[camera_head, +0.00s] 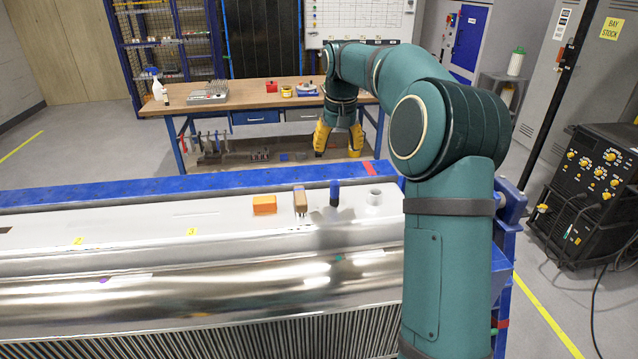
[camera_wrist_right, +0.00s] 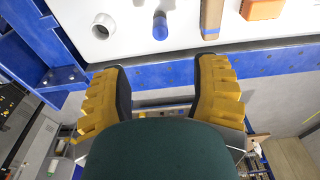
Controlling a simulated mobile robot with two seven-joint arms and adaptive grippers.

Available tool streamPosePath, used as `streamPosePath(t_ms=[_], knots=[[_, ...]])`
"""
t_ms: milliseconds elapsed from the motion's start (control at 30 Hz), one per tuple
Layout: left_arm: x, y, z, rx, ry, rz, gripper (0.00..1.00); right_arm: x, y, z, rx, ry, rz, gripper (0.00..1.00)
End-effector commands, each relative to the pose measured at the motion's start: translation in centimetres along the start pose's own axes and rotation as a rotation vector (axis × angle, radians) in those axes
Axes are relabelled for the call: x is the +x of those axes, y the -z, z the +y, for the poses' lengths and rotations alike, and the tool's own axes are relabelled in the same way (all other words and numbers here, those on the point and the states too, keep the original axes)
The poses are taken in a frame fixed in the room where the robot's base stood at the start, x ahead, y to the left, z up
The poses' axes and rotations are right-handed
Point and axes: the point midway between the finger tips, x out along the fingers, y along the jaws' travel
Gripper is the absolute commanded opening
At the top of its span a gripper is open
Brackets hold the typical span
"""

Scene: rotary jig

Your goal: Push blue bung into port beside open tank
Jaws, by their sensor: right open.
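The blue bung (camera_head: 334,193) stands upright on the pale top of the jig, towards its right end. It also shows in the right wrist view (camera_wrist_right: 160,26). A short white open-topped ring (camera_head: 375,197), which may be the port, stands to its right with a gap between them; it also shows in the right wrist view (camera_wrist_right: 103,26). I cannot make out an open tank for certain. My right gripper (camera_head: 338,140) is open and empty, its yellow fingers pointing down beyond the jig's far blue rail. My left gripper is out of view.
A brown block (camera_head: 300,201) and an orange box (camera_head: 264,205) stand left of the bung. The blue rail (camera_head: 180,190) runs along the jig's far edge. A workbench (camera_head: 245,98) stands behind. The pale top further left is mostly clear.

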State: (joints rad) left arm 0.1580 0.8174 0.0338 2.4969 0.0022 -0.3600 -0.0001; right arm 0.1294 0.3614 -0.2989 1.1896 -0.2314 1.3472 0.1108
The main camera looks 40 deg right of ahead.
Motion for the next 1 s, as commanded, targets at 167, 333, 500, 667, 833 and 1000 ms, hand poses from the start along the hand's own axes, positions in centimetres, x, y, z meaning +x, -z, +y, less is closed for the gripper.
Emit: streamPosePath(t_ms=[167,333,500,667,833,1000], knots=[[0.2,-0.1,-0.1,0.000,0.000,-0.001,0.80,2.0,-0.1,0.0,0.000,-0.001,-0.004,0.61],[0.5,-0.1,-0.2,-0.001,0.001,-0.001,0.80,5.3,-0.1,0.0,0.000,-0.001,-0.005,0.61],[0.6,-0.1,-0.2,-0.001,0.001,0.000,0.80,7.8,0.0,0.0,0.000,-0.001,-0.003,0.61],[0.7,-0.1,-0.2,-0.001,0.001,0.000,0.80,8.7,0.0,0.0,0.000,0.000,-0.001,0.61],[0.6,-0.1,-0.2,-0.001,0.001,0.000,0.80,10.6,0.1,-0.2,0.000,-0.001,-0.005,0.61],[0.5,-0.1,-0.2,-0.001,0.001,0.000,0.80,12.9,0.3,-0.3,0.001,0.000,-0.002,0.61]])
